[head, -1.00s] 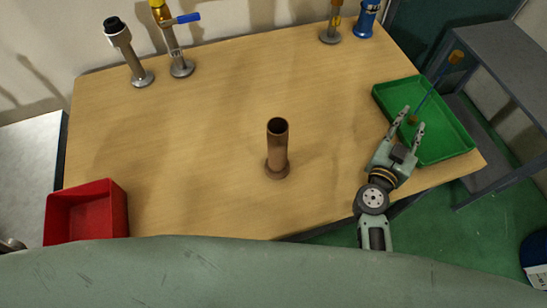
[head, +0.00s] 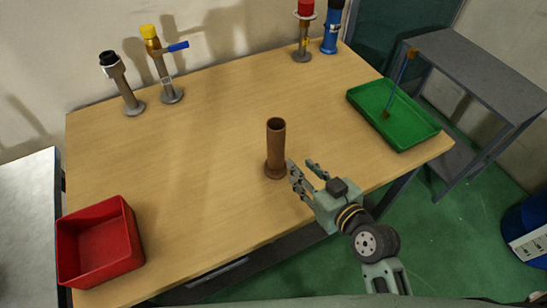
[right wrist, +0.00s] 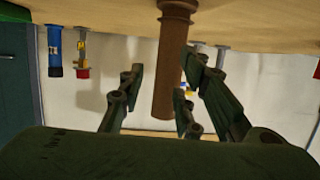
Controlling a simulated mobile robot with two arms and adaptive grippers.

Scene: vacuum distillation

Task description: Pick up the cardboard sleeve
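The cardboard sleeve (head: 276,145) is a brown upright tube with a wider base, standing on the wooden table near its middle. My right gripper (head: 303,166) is open just to the right of the sleeve's lower part, with empty space between its fingers. In the right wrist view, which appears upside down, the sleeve (right wrist: 173,75) shows ahead of the open gripper (right wrist: 158,82), in line with the gap between the fingers. I cannot tell there whether a finger touches it. My left gripper is not in view.
A red bin (head: 98,241) stands at the table's front left, a green tray (head: 412,130) at the right. Several fittings line the back edge, among them a yellow-capped one with a blue handle (head: 163,64) and a blue one (head: 331,32). The table (head: 210,160) around the sleeve is clear.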

